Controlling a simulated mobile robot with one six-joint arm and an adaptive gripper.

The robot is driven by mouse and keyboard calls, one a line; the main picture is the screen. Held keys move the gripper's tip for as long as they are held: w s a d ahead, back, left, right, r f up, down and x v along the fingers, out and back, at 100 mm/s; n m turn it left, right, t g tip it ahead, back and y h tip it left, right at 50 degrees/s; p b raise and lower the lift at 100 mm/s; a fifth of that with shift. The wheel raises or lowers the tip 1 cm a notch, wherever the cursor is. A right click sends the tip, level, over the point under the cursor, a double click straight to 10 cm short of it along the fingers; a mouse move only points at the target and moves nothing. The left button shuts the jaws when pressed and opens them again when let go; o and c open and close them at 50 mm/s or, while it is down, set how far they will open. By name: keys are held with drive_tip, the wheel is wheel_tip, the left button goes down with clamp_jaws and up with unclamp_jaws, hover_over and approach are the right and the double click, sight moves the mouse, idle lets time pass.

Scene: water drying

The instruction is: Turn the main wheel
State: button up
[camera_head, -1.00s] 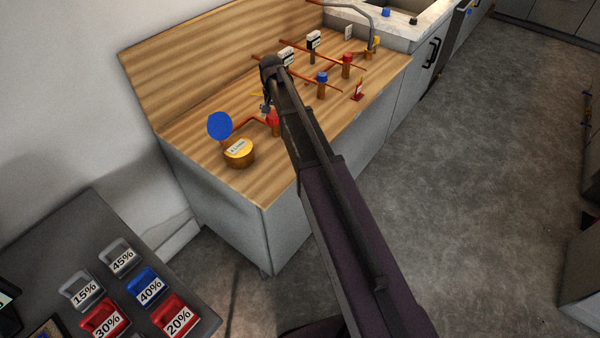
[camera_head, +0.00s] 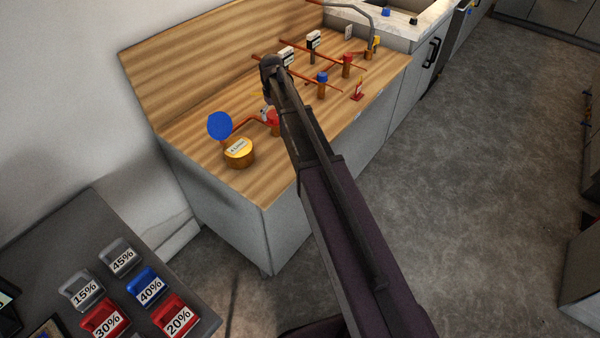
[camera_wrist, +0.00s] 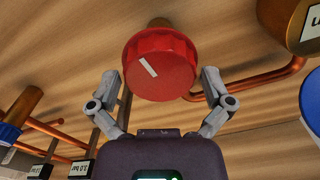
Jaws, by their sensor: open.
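The main wheel looks to be the red round knob (camera_wrist: 160,66) with a white mark, in the middle of the wrist view. In the head view a red wheel (camera_head: 272,117) shows beside my arm, partly hidden by it. My gripper (camera_wrist: 168,84) is open, with one finger on each side of the knob's lower part. Whether the fingers touch it I cannot tell. The white mark slants from upper left to lower right. In the head view my arm hides most of the gripper.
A brass gauge (camera_head: 239,153) and a blue disc (camera_head: 219,125) are at the left of the wooden counter (camera_head: 205,172). Copper pipes (camera_wrist: 262,78) run close to the knob. A blue valve (camera_head: 322,79) and red valve (camera_head: 347,63) stand behind my arm. Labelled blocks (camera_head: 150,286) lie at lower left.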

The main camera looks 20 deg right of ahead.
sight(275, 114)
drive_tip(key=n, duration=1.2)
drive_tip(key=shift+n, duration=0.4)
drive_tip(key=shift+r+n, duration=0.15)
drive_tip(key=shift+n, duration=0.15)
wheel_tip(275, 114, up, 14)
drive_tip(key=p, duration=1.4)
drive_tip(key=s+f+m+b, duration=0.4)
drive_tip(key=s+m, duration=0.1)
drive_tip(key=s, duration=0.4)
drive_tip(key=s+f+m+b, duration=0.4)
drive_tip(key=s+m, duration=0.2)
drive_tip(key=s, duration=0.4)
drive_tip(key=s+f+m+b, duration=0.4)
drive_tip(key=s+m, duration=0.1)
drive_tip(key=s, duration=0.5)
drive_tip(key=shift+f, duration=0.3)
drive_tip(key=shift+s+a, duration=0.1)
drive_tip(key=shift+s, duration=0.05)
idle(0.7)
